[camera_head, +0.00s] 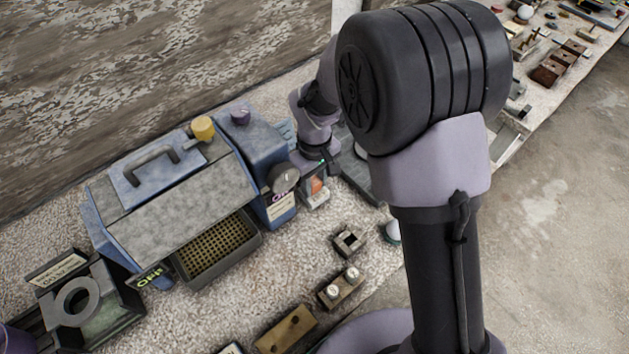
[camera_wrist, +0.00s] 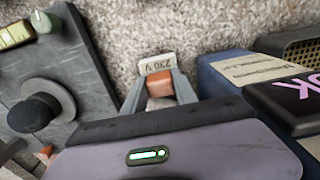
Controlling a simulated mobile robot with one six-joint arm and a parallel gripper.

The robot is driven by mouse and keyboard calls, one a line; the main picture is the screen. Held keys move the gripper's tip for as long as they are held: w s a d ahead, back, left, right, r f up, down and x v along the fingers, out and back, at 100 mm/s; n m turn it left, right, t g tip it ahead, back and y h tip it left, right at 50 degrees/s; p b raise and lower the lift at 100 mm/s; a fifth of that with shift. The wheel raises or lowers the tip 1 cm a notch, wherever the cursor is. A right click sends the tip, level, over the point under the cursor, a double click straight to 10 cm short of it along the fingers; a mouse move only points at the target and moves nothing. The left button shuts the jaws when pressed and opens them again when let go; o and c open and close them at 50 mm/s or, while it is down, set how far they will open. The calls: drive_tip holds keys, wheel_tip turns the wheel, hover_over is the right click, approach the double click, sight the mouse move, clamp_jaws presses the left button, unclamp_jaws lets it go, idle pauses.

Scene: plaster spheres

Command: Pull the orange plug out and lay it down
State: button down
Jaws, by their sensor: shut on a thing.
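The orange plug (camera_wrist: 160,84) shows in the wrist view between the two grey fingers of my gripper (camera_wrist: 159,92), which is shut on it. Just beyond it is a pale label (camera_wrist: 156,66) reading 230 V. In the head view the orange plug (camera_head: 317,186) is a small patch below my wrist, beside the blue machine. The socket is mostly hidden by the plug and fingers, and I cannot tell how far the plug sits in it.
The blue machine (camera_head: 180,185) with a handle and yellow knob stands left of my gripper. A grey plate (camera_wrist: 55,85) with a dark round knob lies on the other side. Small blocks (camera_head: 342,288) stand in front. Speckled bench top (camera_head: 275,265) is partly clear.

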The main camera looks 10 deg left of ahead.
sight(315, 182)
drive_tip(key=shift+r+p, duration=2)
drive_tip(key=shift+r, duration=0.55)
drive_tip(key=shift+d, duration=0.1)
